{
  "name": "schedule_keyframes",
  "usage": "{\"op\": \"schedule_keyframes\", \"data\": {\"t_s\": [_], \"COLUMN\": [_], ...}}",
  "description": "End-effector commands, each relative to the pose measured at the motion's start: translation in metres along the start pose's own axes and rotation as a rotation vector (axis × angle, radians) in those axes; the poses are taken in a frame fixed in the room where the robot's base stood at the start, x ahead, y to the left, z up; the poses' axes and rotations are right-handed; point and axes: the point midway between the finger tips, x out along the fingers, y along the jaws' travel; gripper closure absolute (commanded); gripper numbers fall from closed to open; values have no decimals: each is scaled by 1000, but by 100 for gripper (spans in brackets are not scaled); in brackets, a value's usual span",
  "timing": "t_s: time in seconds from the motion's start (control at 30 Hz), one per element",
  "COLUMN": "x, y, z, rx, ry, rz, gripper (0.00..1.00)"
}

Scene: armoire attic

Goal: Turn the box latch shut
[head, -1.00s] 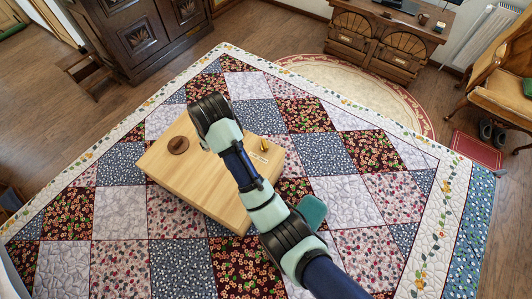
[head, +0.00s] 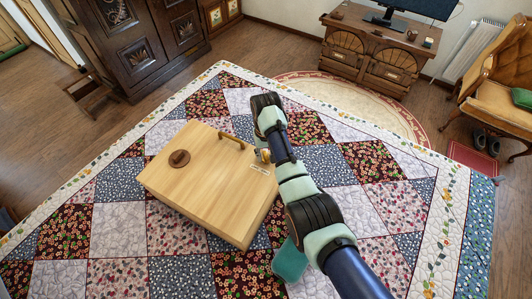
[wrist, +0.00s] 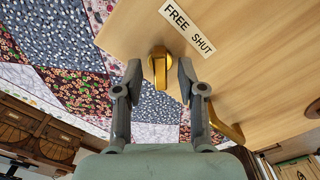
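The light wooden box (head: 205,200) stands on the patchwork quilt. The brass latch (wrist: 159,62) is a round knob with a raised bar, near the box edge; part of it shows in the head view (head: 264,155). In the wrist view its bar points down towards my gripper. Beside it is a white label (wrist: 188,29) reading FREE and SHUT. My gripper (wrist: 160,76) is open, with one finger on each side of the latch bar. Small gaps show on both sides, but I cannot tell depth. In the head view my arm hides most of the gripper.
The box also carries a brass handle (head: 232,138) and a round brown disc (head: 179,158). The quilt (head: 120,225) around the box is mostly clear. A dark armoire (head: 130,45), a desk (head: 380,50) and an armchair (head: 495,90) stand farther off.

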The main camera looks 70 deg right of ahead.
Motion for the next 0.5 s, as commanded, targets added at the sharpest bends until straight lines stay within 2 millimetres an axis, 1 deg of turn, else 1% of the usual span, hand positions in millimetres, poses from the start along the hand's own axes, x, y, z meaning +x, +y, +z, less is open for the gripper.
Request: {"op": "schedule_keyframes", "data": {"t_s": [0.23,0.27,0.4,0.47,0.5], "x": [2,2,2,2,2], "y": [0,0,0,0,0], "z": [0,0,0,0,0], "rx": [0,0,0,0,0], "ry": [1,1,1,1,1], "rz": [0,0,0,0,0], "gripper": [60,64,87,97,100]}}
